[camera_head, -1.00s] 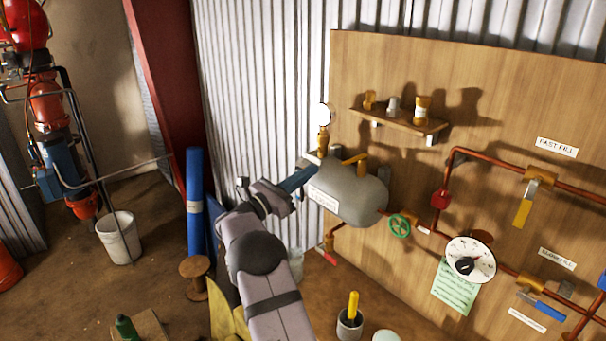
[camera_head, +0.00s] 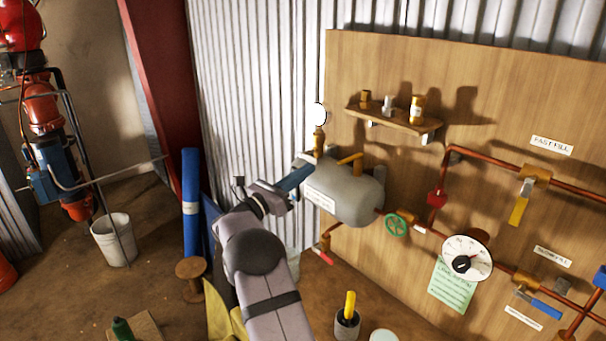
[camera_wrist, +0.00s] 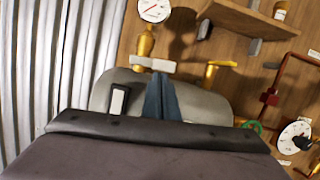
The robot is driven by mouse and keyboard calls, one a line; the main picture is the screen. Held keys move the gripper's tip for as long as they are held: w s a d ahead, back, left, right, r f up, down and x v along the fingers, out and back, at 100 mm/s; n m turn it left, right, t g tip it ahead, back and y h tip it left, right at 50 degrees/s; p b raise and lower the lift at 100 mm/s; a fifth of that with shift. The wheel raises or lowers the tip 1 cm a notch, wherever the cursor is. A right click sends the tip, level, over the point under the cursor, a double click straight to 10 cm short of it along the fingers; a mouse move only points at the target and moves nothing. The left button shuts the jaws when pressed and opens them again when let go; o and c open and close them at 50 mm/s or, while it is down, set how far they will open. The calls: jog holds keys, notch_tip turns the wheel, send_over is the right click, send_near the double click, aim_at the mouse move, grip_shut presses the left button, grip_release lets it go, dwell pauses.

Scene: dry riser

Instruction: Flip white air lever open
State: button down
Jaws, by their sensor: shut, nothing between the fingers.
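The white lever (camera_wrist: 153,64) lies crosswise on the brass fitting (camera_wrist: 145,44) above the grey tank (camera_wrist: 215,105), below a round gauge (camera_wrist: 154,9), in the wrist view. In the head view the tank (camera_head: 352,192) hangs at the left of the wooden board, and the lever is hard to make out beside the gripper. My gripper (camera_head: 309,170) reaches the tank's upper left end. Its blue fingers (camera_wrist: 160,76) are shut and empty, with tips just below the lever in the wrist view. I cannot tell whether they touch it.
A yellow handle (camera_head: 350,160) stands on the tank to the right of the gripper. A shelf (camera_head: 395,118) with small fittings is above. A green wheel (camera_head: 397,225) and red pipes lie to the right. Corrugated wall (camera_head: 255,90) is behind on the left.

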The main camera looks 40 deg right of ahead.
aim_at(312, 158)
jog(key=shift+s+r, duration=0.15)
jog(key=shift+r, duration=0.15)
jog(key=shift+s+r+n+b, duration=0.15)
jog(key=shift+r+n+b, duration=0.15)
jog(key=shift+r, duration=0.3)
jog(key=n, duration=0.1)
jog(key=r+n+t, duration=0.1)
jog(key=n, duration=0.1)
jog(key=shift+s+r+n, duration=0.1)
jog(key=shift+r+n, duration=0.05)
jog(key=shift+n, duration=0.15)
jog(key=shift+w+r+n+t+y, duration=0.1)
jog(key=shift+w+r+n, duration=0.25)
jog(key=shift+r, duration=0.25)
jog(key=shift+w+r+n+t+y, duration=0.1)
jog(key=shift+w+r+n, duration=0.2)
jog(key=shift+r, duration=0.3)
jog(key=shift+w+r+n+t+y, duration=0.1)
jog(key=shift+w+r+n, duration=0.25)
jog(key=shift+r, duration=0.25)
jog(key=shift+w+r, duration=0.1)
jog(key=shift+r, duration=0.05)
jog(key=shift+a, duration=0.1)
